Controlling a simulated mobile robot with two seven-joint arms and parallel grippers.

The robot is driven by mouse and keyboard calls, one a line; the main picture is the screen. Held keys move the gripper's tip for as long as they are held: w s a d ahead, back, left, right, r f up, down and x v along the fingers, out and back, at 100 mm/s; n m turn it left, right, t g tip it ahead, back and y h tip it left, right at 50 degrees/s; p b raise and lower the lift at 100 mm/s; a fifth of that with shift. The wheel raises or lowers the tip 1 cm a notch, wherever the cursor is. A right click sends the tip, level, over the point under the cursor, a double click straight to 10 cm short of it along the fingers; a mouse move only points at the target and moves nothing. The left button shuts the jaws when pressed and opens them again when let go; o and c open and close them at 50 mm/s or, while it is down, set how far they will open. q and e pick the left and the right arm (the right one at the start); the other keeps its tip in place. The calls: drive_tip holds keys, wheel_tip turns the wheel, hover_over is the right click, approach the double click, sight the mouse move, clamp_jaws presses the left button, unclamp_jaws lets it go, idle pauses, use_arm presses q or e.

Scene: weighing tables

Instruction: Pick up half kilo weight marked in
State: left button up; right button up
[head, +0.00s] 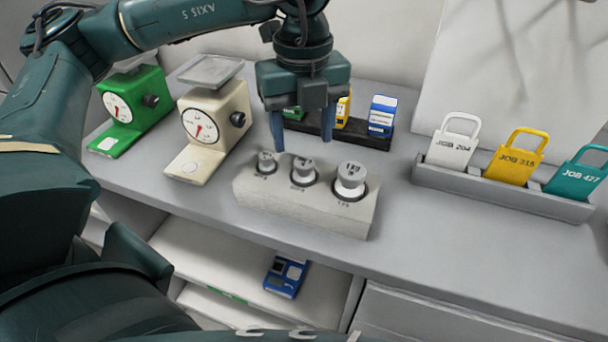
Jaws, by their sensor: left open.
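A pale stone-like block (306,210) on the grey table holds three metal weights in sockets. They are a small weight (266,161) at left, a middle-sized weight (303,171) and a large weight (350,181) at right. Labels are printed in front of the sockets but are too small to read surely; the middle one by size may be the half kilo. My left gripper (302,146) points down, open and empty, its fingertips apart above and slightly behind the middle weight. My right gripper is not in view.
A green scale (131,112) and a cream scale (213,130) stand at left. Behind my gripper is a dark rack (350,139) with small boxes. A grey tray (502,195) with job tags stands at right. Table between block and tray is clear. A blue device (285,276) lies on a lower shelf.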

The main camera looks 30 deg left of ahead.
sight(304, 161)
use_arm(q)
wheel_tip(304, 161, down, 4)
drive_tip(key=shift+f, duration=0.25)
drive_tip(key=shift+c, duration=0.4)
drive_tip(key=shift+w, duration=0.1)
clamp_jaws()
drive_tip(key=shift+r, duration=0.1)
